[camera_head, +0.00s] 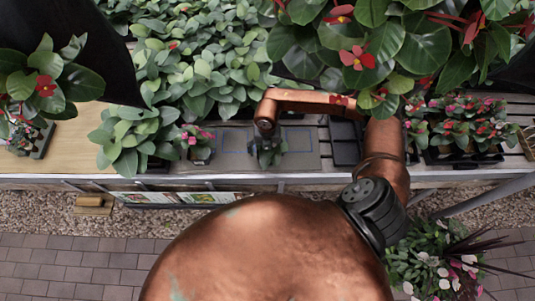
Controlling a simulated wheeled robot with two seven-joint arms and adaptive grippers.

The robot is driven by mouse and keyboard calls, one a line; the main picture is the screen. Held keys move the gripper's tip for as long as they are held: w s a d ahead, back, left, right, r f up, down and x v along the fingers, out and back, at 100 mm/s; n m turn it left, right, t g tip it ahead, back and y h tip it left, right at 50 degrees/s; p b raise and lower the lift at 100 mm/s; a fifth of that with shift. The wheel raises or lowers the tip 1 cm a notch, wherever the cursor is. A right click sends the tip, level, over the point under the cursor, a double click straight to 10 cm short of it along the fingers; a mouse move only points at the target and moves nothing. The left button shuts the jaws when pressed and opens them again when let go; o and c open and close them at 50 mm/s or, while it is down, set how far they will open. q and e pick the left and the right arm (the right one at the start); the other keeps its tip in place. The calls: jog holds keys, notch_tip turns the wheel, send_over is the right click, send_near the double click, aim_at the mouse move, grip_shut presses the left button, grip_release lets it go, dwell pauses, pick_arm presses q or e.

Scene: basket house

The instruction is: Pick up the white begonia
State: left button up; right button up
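No plant that I can clearly tell to be a white begonia shows. A small dark-green plant (270,153) stands on the grey mat in the middle of the bench, with no flower colour I can make out. My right arm reaches up from the right and bends left over the bench. Its end, with the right gripper (265,143), points down at this small plant. The fingers are dark and mixed with the leaves, so I cannot tell whether they are open, shut or touching it. My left gripper is not in view.
Dense foliage (195,60) fills the back. Red-flowered leaves (365,45) hang over the arm. White and pink flowers (440,270) grow at lower right.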

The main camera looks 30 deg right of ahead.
jog(key=shift+f, duration=0.25)
jog(key=c, duration=1.5)
